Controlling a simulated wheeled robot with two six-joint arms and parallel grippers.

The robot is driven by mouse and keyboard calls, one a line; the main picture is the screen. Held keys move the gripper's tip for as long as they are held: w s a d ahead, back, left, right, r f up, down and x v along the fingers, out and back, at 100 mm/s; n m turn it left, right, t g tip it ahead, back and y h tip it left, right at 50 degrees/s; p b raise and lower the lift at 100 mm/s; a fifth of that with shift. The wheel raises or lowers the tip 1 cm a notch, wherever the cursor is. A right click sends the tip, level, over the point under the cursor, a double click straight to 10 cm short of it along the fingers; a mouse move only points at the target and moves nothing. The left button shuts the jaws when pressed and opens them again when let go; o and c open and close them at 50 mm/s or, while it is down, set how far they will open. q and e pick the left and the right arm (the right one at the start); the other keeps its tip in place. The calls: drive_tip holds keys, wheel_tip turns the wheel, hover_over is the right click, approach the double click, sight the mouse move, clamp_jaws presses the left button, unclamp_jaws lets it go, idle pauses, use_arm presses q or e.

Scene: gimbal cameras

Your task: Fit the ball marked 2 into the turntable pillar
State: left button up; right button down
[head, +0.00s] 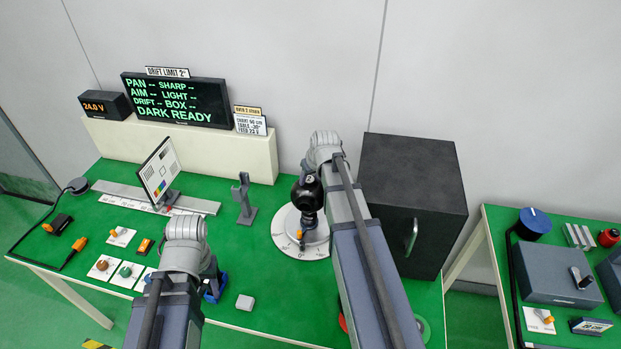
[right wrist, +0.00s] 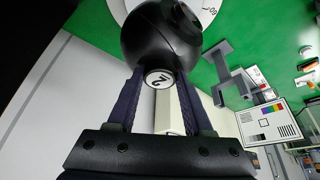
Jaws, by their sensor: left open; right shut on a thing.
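The black ball marked 2 (head: 307,196) is above the white turntable disc (head: 286,247), at its right part. In the right wrist view the ball (right wrist: 160,42) shows its round white label "2" facing me. My right gripper (head: 309,179) is shut on the ball's labelled end; its dark fingers (right wrist: 160,88) lie on both sides of the label. The pillar under the ball is mostly hidden; I cannot tell whether the ball touches it. An orange clamp lever (head: 300,233) shows beside the pillar. My left gripper (head: 209,280) is open, low over the bench's front, its fingers largely hidden by its wrist.
A grey bracket (head: 244,199) stands left of the turntable, with a test chart (head: 159,171) on a rail further left. A black box (head: 412,190) stands close on the right. The display (head: 177,100) reads DARK READY.

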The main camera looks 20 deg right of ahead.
drive_tip(key=shift+c, duration=1.1)
unclamp_jaws()
drive_tip(key=p+v, duration=0.7)
drive_tip(key=shift+s+r, duration=0.2)
drive_tip(key=shift+r, duration=0.15)
drive_tip(key=s+a+f+n+g+b, duration=0.1)
drive_tip(key=s+a+f+b, duration=0.2)
drive_tip(key=s+a, duration=0.3)
drive_tip(key=s+a+f+n+g+b, duration=0.1)
drive_tip(key=s+a+f, duration=0.4)
drive_tip(key=a, duration=0.6)
drive_tip(key=s+a+f+n+g+h+b, duration=0.1)
drive_tip(key=s+a+f+n+g+b, duration=0.1)
drive_tip(key=s+a+b, duration=0.4)
drive_tip(key=s+a+f+g, duration=0.1)
drive_tip(key=s+a+f, duration=0.1)
drive_tip(key=a, duration=0.1)
